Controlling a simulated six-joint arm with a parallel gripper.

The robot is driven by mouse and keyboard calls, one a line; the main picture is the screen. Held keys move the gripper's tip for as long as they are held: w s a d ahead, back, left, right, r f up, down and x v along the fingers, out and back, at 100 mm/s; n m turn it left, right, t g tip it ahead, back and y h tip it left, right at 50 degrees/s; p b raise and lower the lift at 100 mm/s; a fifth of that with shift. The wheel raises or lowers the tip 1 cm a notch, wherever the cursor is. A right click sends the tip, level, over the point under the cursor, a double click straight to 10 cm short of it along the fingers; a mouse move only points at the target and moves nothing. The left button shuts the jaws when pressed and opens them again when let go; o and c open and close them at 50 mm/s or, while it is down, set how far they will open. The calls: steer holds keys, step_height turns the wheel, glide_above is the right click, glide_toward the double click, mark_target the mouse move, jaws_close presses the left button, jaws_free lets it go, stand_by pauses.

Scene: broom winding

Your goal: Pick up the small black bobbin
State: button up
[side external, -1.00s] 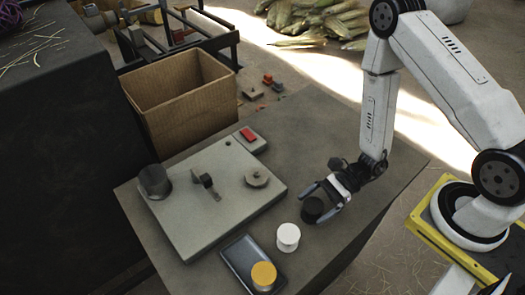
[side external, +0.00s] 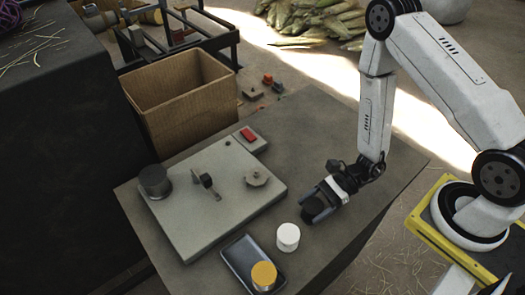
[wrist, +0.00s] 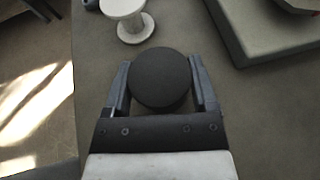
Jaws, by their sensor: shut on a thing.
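The small black bobbin (wrist: 160,78) sits between the two fingers of my gripper (wrist: 160,85) in the wrist view, its round dark top facing the camera. In the side external view my gripper (side external: 314,208) is shut on the bobbin (side external: 309,215) at the right part of the grey table. The fingers hide part of its sides. I cannot tell whether it touches the table or is slightly raised.
A white bobbin (side external: 288,237) stands close by on the table. A yellow-topped bobbin (side external: 263,275) stands on a dark tray (side external: 238,256). A grey plate with fittings (side external: 190,231) lies to the left. A cardboard box (side external: 190,118) stands behind the table.

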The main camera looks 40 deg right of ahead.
mark_target(311, 203)
steer(key=shift+r, duration=0.15)
steer(key=shift+r, duration=4.85)
steer(key=shift+w, duration=0.4)
steer(key=w+a, duration=0.1)
steer(key=w, duration=0.4)
steer(key=w+a+r, duration=0.1)
steer(key=w+a, duration=0.1)
steer(key=w, duration=0.2)
steer(key=w+a+r, duration=0.1)
steer(key=w+a, duration=0.1)
steer(key=w, duration=0.3)
steer(key=shift+w, duration=0.35)
